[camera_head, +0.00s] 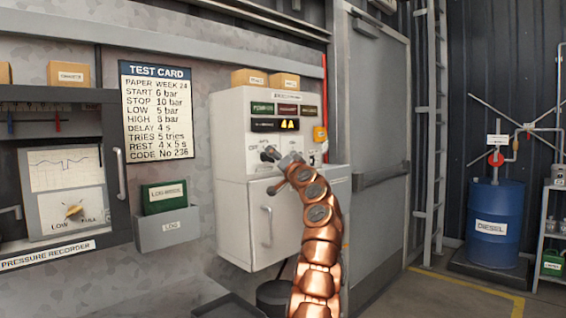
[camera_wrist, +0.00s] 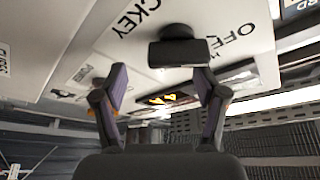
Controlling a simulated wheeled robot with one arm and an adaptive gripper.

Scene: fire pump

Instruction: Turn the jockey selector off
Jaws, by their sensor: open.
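The jockey selector is a black knob (camera_wrist: 178,52) on a white panel in the wrist view. Lettering ending in "CKEY" stands beside it and "OFF" is printed to its right. Its bar lies nearly level in that picture; I cannot tell which mark it points to. My gripper (camera_wrist: 160,78) is open, its two fingers apart and pointing at the panel, with the knob a little beyond and between the tips, toward the right finger. In the head view my gripper (camera_head: 278,160) is at the front of the white cabinet (camera_head: 232,135), largely covering the selector.
Red, green and dark name plates and lit yellow lamps (camera_head: 287,124) sit above the selectors. A cabinet door handle (camera_head: 267,228) is below. A log holder (camera_head: 167,230) and pressure recorder (camera_head: 65,190) are left; a grey door (camera_head: 380,130) is right.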

